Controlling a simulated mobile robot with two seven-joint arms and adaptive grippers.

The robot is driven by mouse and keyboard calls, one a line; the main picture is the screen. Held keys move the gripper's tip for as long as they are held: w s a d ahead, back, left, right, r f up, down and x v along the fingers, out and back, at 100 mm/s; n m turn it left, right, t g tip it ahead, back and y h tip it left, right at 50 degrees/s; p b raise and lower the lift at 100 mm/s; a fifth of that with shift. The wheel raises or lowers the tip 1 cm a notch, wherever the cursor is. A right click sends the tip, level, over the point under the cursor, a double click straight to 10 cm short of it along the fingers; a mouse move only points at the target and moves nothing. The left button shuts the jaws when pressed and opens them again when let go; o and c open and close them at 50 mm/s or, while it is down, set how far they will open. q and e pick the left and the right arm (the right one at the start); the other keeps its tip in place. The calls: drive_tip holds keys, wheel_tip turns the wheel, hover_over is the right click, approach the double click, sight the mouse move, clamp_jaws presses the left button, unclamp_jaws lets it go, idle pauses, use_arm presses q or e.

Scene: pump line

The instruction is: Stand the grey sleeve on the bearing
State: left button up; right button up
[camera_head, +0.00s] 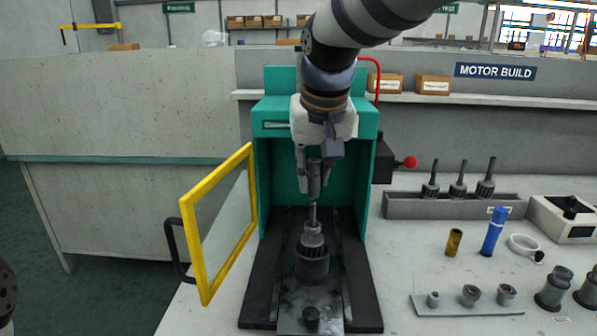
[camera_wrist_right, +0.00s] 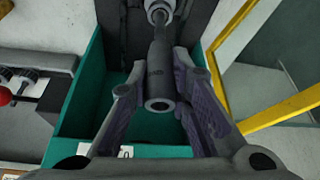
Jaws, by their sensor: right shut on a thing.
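My right gripper (camera_head: 315,185) hangs over the open teal press and points down. It is shut on the grey sleeve (camera_wrist_right: 160,80), a hollow tube whose open end faces the camera in the right wrist view. The shaft and sleeve look roughly in line. I cannot tell whether the shaft tip is inside the sleeve. My left gripper is not in view.
The teal press (camera_head: 263,170) surrounds the work at back and sides. Its yellow-framed door (camera_head: 198,258) stands open at left; a red-knobbed lever (camera_head: 408,162) is at right. The bench right of it holds a shaft rack (camera_head: 440,207), blue bottle (camera_head: 493,233) and parts plate (camera_head: 455,309).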

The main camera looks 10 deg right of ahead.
sight(314, 195)
drive_tip(key=shift+f, duration=0.75)
idle(0.6)
drive_tip(key=shift+f, duration=2.05)
drive_tip(key=shift+f, duration=0.1)
drive_tip(key=o, duration=1.2)
drive_tip(key=shift+c, duration=0.2)
drive_tip(key=shift+r, duration=3.05)
